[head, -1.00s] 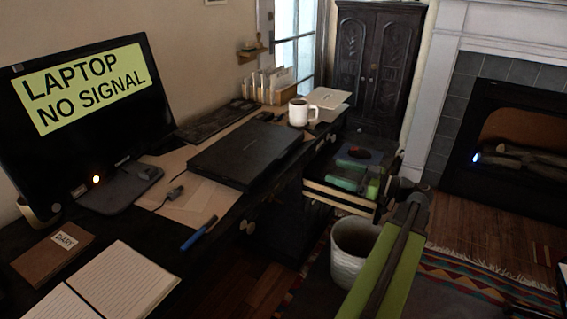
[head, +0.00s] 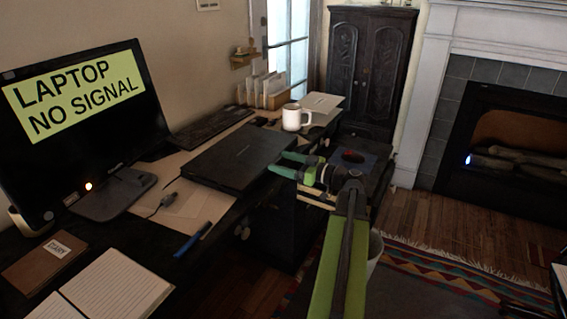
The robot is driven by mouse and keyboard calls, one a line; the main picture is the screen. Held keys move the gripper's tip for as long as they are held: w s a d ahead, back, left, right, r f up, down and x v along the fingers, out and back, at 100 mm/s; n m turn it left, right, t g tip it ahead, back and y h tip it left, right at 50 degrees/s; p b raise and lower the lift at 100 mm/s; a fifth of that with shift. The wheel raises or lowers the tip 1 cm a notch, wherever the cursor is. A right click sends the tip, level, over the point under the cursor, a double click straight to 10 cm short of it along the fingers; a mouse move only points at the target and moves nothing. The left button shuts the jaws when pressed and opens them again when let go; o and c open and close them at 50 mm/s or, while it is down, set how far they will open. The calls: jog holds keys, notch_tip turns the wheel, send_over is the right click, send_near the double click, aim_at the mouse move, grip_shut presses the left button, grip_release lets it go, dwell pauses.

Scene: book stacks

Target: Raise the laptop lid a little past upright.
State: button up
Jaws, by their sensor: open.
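The black laptop (head: 238,157) lies closed and flat on the dark desk, in the middle of the head view. Its lid is down on its base. My gripper (head: 278,163), with green fingers, is open at the laptop's right front edge. Its fingertips reach to about the lid's edge; whether they touch it I cannot tell. My green arm comes up from the bottom of the view. No object shows between the fingers.
A monitor (head: 85,120) reading "LAPTOP NO SIGNAL" stands at left. A white mug (head: 292,117) is behind the laptop, with a keyboard (head: 210,128) by the wall. A blue pen (head: 192,240), a diary (head: 45,262) and an open notebook (head: 115,290) lie in front. An open drawer is partly hidden behind my gripper.

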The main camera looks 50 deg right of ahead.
jog(key=shift+c, duration=0.4)
grip_shut()
